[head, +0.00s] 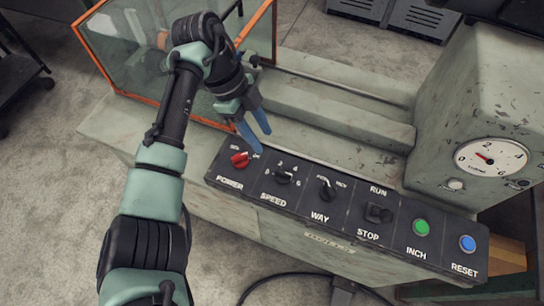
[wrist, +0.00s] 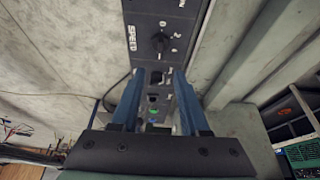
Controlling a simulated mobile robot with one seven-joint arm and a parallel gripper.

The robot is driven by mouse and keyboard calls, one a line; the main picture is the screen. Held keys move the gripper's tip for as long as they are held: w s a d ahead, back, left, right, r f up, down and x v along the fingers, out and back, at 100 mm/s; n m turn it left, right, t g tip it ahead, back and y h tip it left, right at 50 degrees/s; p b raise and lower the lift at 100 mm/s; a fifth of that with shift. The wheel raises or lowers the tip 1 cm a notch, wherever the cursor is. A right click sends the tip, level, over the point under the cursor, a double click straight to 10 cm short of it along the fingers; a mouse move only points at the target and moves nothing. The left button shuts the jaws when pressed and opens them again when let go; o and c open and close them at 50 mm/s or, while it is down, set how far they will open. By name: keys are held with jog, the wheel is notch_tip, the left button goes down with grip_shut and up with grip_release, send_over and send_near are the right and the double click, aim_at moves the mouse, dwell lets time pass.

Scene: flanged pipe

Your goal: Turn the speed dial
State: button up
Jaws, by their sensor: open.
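The speed dial (head: 283,177) is a black knob on the black control panel, above the word SPEED and ringed by white numerals. In the wrist view the speed dial (wrist: 159,42) shows beyond the fingertips, near the top. My gripper (head: 256,143) has blue fingers, open and empty. In the head view it hangs above the panel's back edge, up and left of the dial, near the red power knob (head: 240,160). In the wrist view my gripper (wrist: 157,72) has the panel running between its fingers. No contact with the dial shows.
Right of the dial sit the WAY knob (head: 327,188), the run/stop switch (head: 378,213), the green INCH button (head: 420,227) and the blue RESET button (head: 467,243). An orange-framed clear guard (head: 178,48) stands behind my arm. A gauge (head: 491,157) is on the right housing.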

aim_at(283, 172)
jog(key=p+x, duration=0.1)
jog(key=x, duration=1.2)
jog(key=shift+r, duration=0.1)
grip_shut()
